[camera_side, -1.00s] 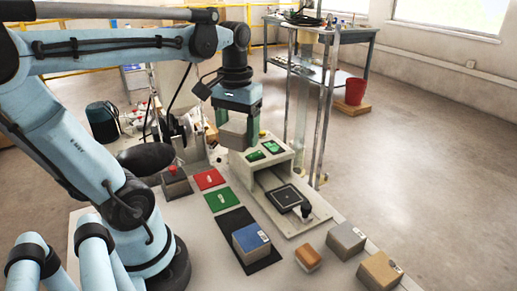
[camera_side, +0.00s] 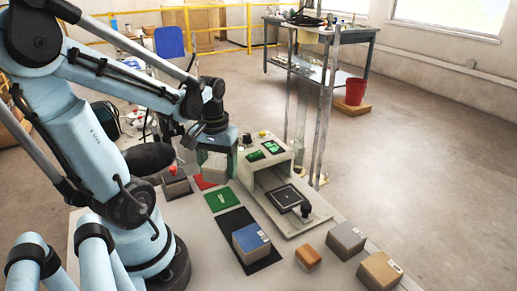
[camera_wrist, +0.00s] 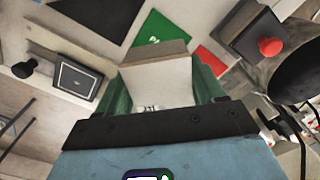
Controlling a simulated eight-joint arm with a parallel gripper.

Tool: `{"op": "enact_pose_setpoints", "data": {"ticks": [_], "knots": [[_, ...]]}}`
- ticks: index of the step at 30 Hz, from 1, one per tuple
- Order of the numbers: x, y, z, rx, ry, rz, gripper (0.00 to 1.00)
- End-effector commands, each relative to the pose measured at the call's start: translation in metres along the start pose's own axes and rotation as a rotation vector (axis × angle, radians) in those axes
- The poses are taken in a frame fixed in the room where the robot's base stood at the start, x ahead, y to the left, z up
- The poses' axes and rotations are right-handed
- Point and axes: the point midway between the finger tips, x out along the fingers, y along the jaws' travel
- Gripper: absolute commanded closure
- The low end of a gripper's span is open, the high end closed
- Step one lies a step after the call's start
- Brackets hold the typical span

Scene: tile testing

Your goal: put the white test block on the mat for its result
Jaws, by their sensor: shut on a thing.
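The white test block (camera_side: 214,166) is between the fingers of my gripper (camera_side: 216,172), which is shut on it. In the wrist view the block (camera_wrist: 158,82) sits between the green fingers (camera_wrist: 160,92). My gripper holds it near the red and green mats; I cannot tell its exact height. The green mat (camera_side: 222,200) lies flat with a small white marking, and it shows beyond the block in the wrist view (camera_wrist: 156,27). The red mat (camera_side: 203,183) is partly hidden behind the gripper.
A blue-topped block (camera_side: 251,242) stands on a black mat (camera_side: 232,222). Grey (camera_side: 346,240), orange (camera_side: 308,257) and tan (camera_side: 380,268) blocks stand at the front right. A box with a red button (camera_wrist: 270,47) stands beside the red mat. The tester's black plate (camera_side: 285,196) is empty.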

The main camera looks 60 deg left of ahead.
Motion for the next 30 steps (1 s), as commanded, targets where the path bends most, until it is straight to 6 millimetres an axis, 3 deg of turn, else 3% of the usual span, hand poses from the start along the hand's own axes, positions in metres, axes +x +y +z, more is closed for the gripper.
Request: {"op": "enact_pose_setpoints", "data": {"ticks": [8,21,30], "knots": [[0.014,0.000,0.000,0.000,0.000,0.000,0.85],[0.056,0.000,-0.001,0.000,0.000,0.000,0.85],[0.068,0.000,0.000,0.000,0.000,0.000,0.85]]}}
